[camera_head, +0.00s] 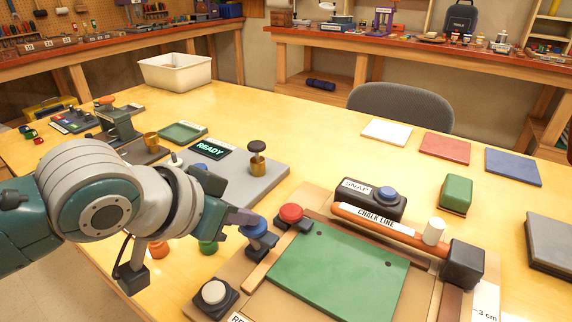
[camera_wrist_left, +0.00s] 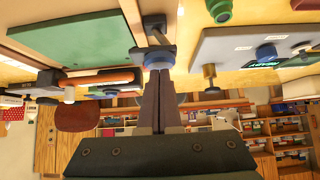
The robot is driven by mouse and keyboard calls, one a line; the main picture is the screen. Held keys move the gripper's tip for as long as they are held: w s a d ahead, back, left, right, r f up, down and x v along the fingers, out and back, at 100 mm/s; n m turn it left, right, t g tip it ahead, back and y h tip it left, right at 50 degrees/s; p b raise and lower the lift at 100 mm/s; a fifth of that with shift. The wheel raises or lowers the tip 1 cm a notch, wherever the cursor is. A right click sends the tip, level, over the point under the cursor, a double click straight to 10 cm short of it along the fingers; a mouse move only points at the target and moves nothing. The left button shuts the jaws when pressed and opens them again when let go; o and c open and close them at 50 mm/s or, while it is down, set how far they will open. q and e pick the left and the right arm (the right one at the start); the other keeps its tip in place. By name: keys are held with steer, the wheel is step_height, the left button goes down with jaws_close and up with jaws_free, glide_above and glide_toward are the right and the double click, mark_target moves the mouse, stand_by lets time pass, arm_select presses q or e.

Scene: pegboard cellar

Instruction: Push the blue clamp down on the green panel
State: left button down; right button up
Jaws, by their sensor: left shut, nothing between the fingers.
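The green panel (camera_head: 340,272) lies flat in a wooden frame on the table; it also shows at the upper left of the left wrist view (camera_wrist_left: 80,40). The blue clamp (camera_head: 256,230) stands at the frame's left edge, beside the panel's far left corner. My left gripper (camera_head: 246,217) is shut and empty, with its fingertips at the blue clamp's top. In the left wrist view, the fingertips end right at the blue clamp (camera_wrist_left: 159,57); I cannot tell whether they touch it. My right gripper is in neither view.
A SNAP box with a blue button (camera_head: 386,194) and a chalk line (camera_head: 385,225) lie behind the panel. A white button (camera_head: 214,292) sits front left. A grey READY plate (camera_head: 262,185) lies behind the gripper.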

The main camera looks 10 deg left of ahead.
mark_target(259, 240)
arm_select(q)
steer(key=f, duration=0.1)
steer(key=d+f+b, duration=0.1)
steer(key=d+f, duration=0.1)
steer(key=shift+s+f+b, duration=0.3)
steer(key=shift+s+f, duration=0.05)
steer(key=shift+s, duration=0.05)
steer(key=shift+a, duration=0.1)
steer(key=w+r+p+v, duration=0.2)
steer(key=p+v, duration=0.5)
steer(key=v, duration=0.6)
steer(key=shift+d, duration=0.35)
steer(key=shift+w+r, duration=0.1)
